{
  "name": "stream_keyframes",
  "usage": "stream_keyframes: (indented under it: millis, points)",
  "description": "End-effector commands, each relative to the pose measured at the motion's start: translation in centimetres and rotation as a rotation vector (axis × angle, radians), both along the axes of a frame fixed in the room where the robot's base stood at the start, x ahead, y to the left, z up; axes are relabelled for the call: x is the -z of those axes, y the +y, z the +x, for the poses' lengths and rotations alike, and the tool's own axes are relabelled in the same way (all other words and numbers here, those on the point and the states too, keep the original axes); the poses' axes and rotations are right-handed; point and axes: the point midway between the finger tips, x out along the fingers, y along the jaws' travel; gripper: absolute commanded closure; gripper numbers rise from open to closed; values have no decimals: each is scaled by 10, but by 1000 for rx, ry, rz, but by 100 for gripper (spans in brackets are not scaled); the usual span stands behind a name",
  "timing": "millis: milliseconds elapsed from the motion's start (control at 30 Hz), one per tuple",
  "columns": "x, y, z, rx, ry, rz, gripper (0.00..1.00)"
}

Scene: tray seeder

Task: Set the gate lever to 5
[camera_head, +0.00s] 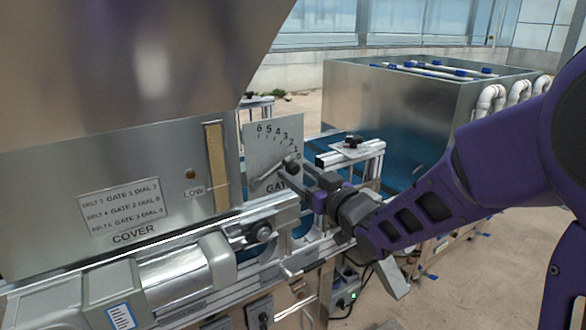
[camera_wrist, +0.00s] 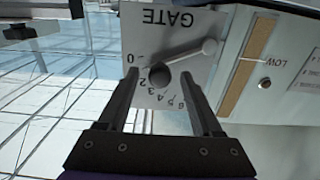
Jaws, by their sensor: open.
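The gate plate (camera_head: 259,150) is a light panel marked GATE with an arc of numbers from 0 to 6. It shows upside down in the wrist view (camera_wrist: 170,20). The gate lever (camera_wrist: 188,54) is a grey rod with a dark round knob (camera_wrist: 159,75) at its end. The lever points toward the low numbers; the knob hides part of the scale, so I cannot tell the exact mark. My gripper (camera_head: 298,172) is open at the plate. In the wrist view its fingers (camera_wrist: 161,80) stand on either side of the knob, with gaps visible.
The seeder's metal cover (camera_head: 120,190) with a label and a LOW strip (camera_head: 215,165) stands left of the plate. A rail with a black knob (camera_head: 352,142) is close to the right. A large metal tank (camera_head: 400,100) with white pipes stands behind.

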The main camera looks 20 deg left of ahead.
Motion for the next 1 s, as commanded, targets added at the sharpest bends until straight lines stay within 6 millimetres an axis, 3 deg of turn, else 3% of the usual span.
stream_keyframes:
  millis: [533, 900, 1000]
  points:
    - [0, -1, -1, 0, 0, 0, 35]
    - [0, -1, -1, 0, -1, 1, 100]
    - [0, -1, -1, 0, -1, 1, 100]
